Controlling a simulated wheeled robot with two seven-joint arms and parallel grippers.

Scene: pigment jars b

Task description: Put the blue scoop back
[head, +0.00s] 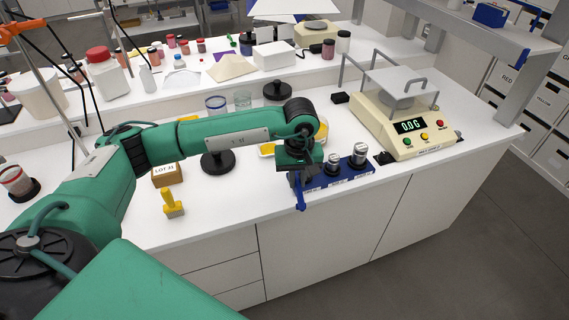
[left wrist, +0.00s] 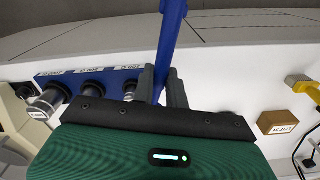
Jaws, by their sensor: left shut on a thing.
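My left gripper (head: 298,177) is at the front edge of the white bench, beside the blue weight block. It is shut on the blue scoop (head: 301,200), which hangs down from the jaws in the head view. In the left wrist view the scoop (left wrist: 173,35) shows as a long blue bar between the two dark fingers of the gripper (left wrist: 160,78). The scoop's far end runs out of that view. The arm and wrist hide part of the bench behind them. My right gripper is not in view.
The blue block (head: 318,184) holding metal weights stands close to the gripper. A yellow brush (head: 172,204) and the LOT box (head: 166,175) are left. A balance (head: 398,115) stands right. Bench between brush and block is clear.

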